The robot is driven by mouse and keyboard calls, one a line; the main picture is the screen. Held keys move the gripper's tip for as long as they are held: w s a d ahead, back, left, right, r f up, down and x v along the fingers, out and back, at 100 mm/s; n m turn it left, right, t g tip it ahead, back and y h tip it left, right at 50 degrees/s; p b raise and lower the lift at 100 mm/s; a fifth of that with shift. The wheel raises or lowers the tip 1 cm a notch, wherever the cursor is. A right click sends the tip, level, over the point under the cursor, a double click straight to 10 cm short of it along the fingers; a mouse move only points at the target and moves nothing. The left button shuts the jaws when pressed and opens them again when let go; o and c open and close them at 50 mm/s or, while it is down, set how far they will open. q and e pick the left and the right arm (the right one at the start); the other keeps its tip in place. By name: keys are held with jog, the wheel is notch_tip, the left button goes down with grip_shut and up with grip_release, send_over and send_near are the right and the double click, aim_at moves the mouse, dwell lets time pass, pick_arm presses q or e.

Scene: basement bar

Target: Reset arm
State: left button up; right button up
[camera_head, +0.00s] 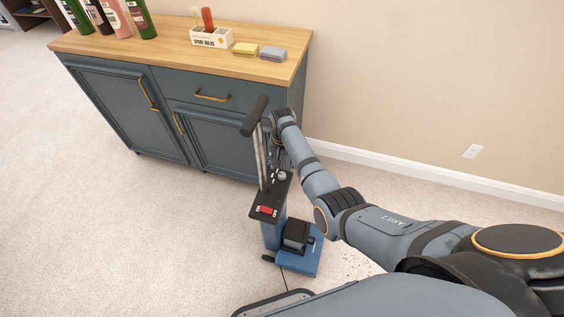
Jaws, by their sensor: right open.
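My right arm comes in from the lower right and reaches to the front of the blue cabinet. My right gripper (279,172) hangs at its far end, small and partly hidden among dark parts. It is open, close beside an upright vacuum-like machine (300,262) with a blue base, a black top panel with a red switch, and a tall handle. I cannot tell whether the gripper touches the machine. My left gripper is not in view.
The blue cabinet (180,110) has a wooden top holding bottles (140,20), a white box with red-handled items (211,37), and yellow (245,48) and grey (273,54) blocks. Crumbs (355,264) lie on the carpet. Carpet at left is clear; a wall stands behind.

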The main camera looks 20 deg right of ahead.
jog(key=shift+r, duration=0.95)
